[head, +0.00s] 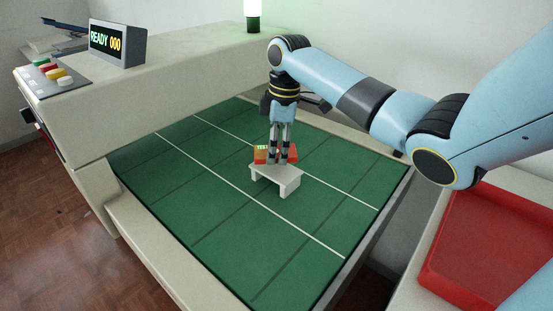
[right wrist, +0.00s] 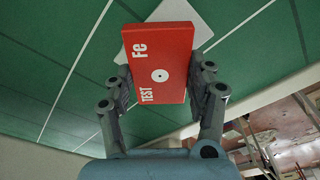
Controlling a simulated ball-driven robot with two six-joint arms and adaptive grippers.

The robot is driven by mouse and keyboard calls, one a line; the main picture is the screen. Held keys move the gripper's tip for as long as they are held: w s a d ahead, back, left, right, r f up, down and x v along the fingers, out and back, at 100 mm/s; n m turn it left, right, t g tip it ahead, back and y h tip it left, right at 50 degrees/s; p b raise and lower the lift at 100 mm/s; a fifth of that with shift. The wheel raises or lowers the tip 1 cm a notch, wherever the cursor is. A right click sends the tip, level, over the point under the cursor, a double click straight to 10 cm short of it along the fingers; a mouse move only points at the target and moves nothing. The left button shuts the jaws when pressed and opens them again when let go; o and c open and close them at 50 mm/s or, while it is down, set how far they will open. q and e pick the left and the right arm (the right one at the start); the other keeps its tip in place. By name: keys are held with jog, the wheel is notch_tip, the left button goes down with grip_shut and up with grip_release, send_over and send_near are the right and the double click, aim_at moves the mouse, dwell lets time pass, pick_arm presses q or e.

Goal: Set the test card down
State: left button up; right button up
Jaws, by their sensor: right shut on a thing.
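The test card is a red block with white "Fe" and "TEST" lettering and a white dot; it shows in the right wrist view (right wrist: 160,62) and, partly hidden by the fingers, in the head view (head: 292,153). My right gripper (head: 278,160) is shut on it, with one finger on each side in the wrist view (right wrist: 160,95). The gripper points down at a small white stand (head: 272,176), whose pale top also shows behind the card (right wrist: 198,28). Whether the card touches the stand I cannot tell. My left gripper is not in view.
The green bed (head: 220,215) with white and dark lines is clear around the stand. A beige machine beam (head: 190,75) crosses behind, with a "READY 000" display (head: 118,45) and coloured buttons. A red tray (head: 480,250) lies at the right. A green lamp (head: 253,22) is lit.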

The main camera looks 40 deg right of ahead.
aim_at(278, 151)
notch_tip(278, 151, down, 3)
jog(key=shift+f, duration=0.2)
jog(key=shift+s, duration=0.1)
jog(key=o, duration=1.2)
jog(key=shift+f, duration=0.1)
jog(key=r, duration=0.8)
jog(key=s+d+r, duration=0.1)
jog(key=r, duration=0.3)
jog(key=shift+d+r+p, duration=0.1)
jog(key=shift+r+p, duration=0.05)
jog(key=shift+p, duration=0.25)
jog(key=shift+w, duration=0.1)
